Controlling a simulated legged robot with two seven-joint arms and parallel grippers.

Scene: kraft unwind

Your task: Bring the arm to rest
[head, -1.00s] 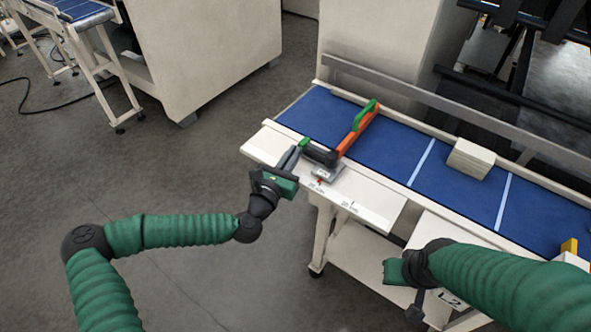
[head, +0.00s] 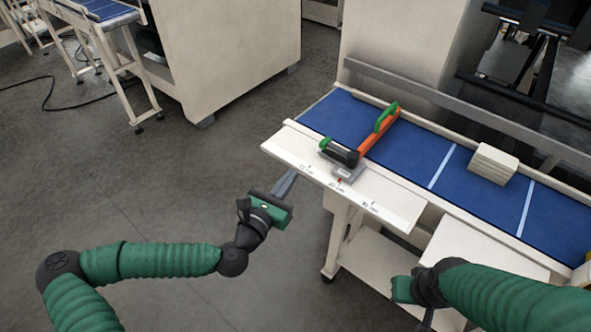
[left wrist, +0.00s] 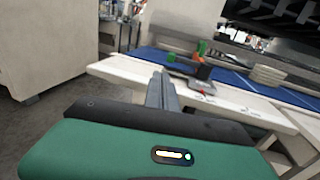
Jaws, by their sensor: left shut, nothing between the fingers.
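My left gripper (head: 284,184) hangs over the open floor, left of the white table's end and apart from it. Its fingers are shut together with nothing between them. In the left wrist view its closed fingers (left wrist: 161,92) point ahead toward the table. My right gripper (head: 402,290) is by the lower right of the table. Its fingers cannot be made out. An orange and green handled tool (head: 371,138) with a black and grey head lies at the table's left end, partly on the blue belt. It also shows in the left wrist view (left wrist: 200,68).
The blue belt (head: 417,148) runs along the table, with a stack of cream blocks (head: 493,164) on it. A white front ledge (head: 385,200) bears printed marks. A large cream cabinet (head: 225,55) stands behind left. Grey floor (head: 170,190) around my left arm is clear.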

